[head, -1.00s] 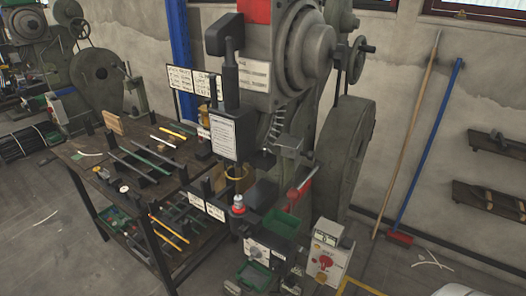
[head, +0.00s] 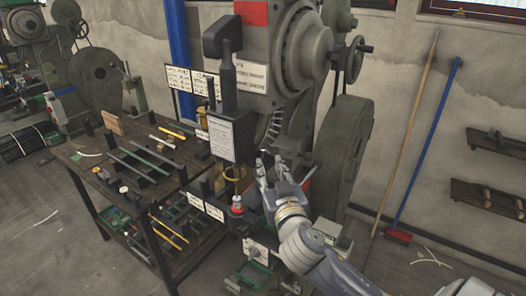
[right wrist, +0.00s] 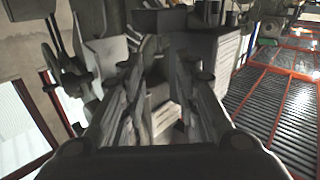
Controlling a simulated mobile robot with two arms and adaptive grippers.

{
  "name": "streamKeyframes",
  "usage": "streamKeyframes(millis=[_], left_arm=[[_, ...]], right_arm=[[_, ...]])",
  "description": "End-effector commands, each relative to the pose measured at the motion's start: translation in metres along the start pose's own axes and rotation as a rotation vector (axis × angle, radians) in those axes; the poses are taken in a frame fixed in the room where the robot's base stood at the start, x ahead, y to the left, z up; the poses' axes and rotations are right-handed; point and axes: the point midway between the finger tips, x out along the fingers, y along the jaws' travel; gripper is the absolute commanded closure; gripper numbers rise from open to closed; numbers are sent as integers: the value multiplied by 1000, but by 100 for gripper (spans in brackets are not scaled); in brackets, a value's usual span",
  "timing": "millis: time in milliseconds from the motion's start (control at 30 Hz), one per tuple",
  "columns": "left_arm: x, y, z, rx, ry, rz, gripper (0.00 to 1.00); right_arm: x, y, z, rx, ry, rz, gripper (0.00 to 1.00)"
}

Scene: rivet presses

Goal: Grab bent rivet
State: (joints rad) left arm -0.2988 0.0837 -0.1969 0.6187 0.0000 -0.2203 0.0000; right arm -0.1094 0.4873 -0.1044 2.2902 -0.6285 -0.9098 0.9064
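My right gripper (head: 271,168) reaches in from the lower right, in front of the large grey rivet press (head: 302,62). Its fingers point up toward the press's working area, right of the placarded block (head: 221,138). In the right wrist view the two fingers of the right gripper (right wrist: 162,75) stand apart, with no held object visible between them. Grey machine parts show beyond them. I cannot make out a bent rivet in either view; it may be too small or hidden behind the gripper. My left gripper is not in view.
A dark workbench (head: 88,181) with rods and bars stands left of the press. A red-and-white knob (head: 237,205) sits at the press front. A green tray (head: 254,274) is low beside my arm. A blue-handled broom (head: 428,140) leans on the wall at right.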

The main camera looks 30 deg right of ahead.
Motion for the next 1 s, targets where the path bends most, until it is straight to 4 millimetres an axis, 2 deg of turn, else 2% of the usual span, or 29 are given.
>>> streamKeyframes(millis=[100, 433, 700, 1000], left_arm=[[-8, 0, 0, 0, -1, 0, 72], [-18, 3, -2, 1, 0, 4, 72], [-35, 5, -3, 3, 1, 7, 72], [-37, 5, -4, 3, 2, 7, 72]], right_arm=[[17, 0, -2, -3, -1, -1, 71], [39, 1, -2, -2, -2, 0, 71], [72, 2, 1, -3, -4, 1, 71], [82, 1, 5, 0, -5, -1, 71]])
